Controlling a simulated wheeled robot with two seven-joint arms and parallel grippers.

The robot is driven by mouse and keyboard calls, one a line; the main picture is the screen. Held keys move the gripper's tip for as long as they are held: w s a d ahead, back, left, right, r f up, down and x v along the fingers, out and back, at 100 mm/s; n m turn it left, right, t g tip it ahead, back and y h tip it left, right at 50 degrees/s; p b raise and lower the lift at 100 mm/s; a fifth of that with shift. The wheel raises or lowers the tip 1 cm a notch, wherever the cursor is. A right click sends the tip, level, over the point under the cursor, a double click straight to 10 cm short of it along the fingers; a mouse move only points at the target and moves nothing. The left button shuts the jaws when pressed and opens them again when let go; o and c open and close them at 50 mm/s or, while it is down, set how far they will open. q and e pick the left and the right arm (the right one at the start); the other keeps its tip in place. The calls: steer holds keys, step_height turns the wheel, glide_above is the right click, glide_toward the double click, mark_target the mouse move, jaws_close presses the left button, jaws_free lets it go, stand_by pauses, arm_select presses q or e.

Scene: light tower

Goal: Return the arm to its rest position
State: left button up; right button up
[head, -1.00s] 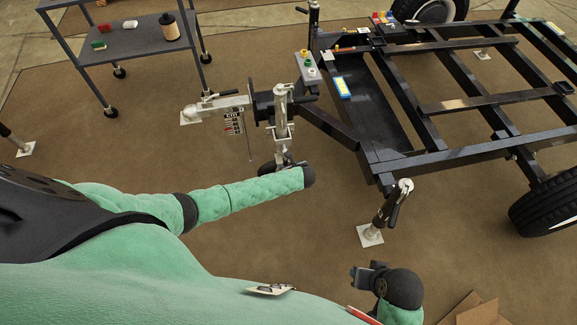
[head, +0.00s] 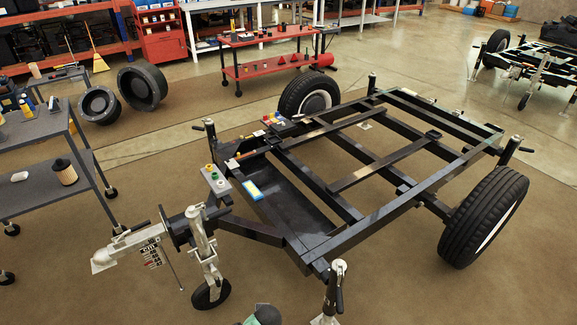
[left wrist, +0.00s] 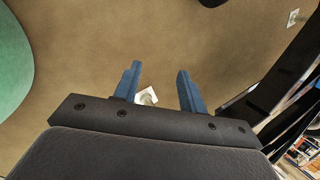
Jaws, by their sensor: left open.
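In the left wrist view my left gripper (left wrist: 158,70) is open, with its two blue fingers apart and nothing held between them. Brown floor shows beyond the fingers. A white foot plate (left wrist: 147,96) shows on the floor beyond the gap, partly hidden by the gripper. In the head view only a small green and dark piece of my own arm shows at the bottom edge; I cannot tell which arm. No gripper fingers show there.
The black trailer frame (head: 372,161) fills the middle of the head view. Its hitch (head: 128,246) and jack wheel (head: 211,294) stand at lower left. A grey cart (head: 30,131) stands left and a red cart (head: 270,39) behind. Floor is clear at lower right.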

arm_select(q)
steer(key=s+a+r+n+h, duration=0.1)
steer(key=s+r+n+h, duration=0.1)
steer(key=s+r+n, duration=0.5)
steer(key=s+a+r+n+g+h+p, duration=0.1)
steer(key=s+r+n, duration=0.7)
steer(key=s+r, duration=0.8)
steer(key=shift+a+r+g+h, duration=0.3)
steer(key=shift+a+r+h, duration=0.4)
steer(key=shift+r, duration=0.25)
steer(key=shift+s+a+r, duration=0.1)
steer(key=shift+s+r, duration=0.2)
steer(key=shift+s, duration=0.1)
steer(key=shift+c, duration=0.5)
arm_select(e)
steer(key=d+r, duration=0.1)
steer(key=s+d+r, duration=0.1)
steer(key=r, duration=0.1)
steer(key=shift+d+g+h, duration=0.25)
steer(key=shift+g+h, duration=0.05)
arm_select(q)
steer(key=shift+w, duration=0.1)
arm_select(e)
steer(key=shift+f, duration=0.1)
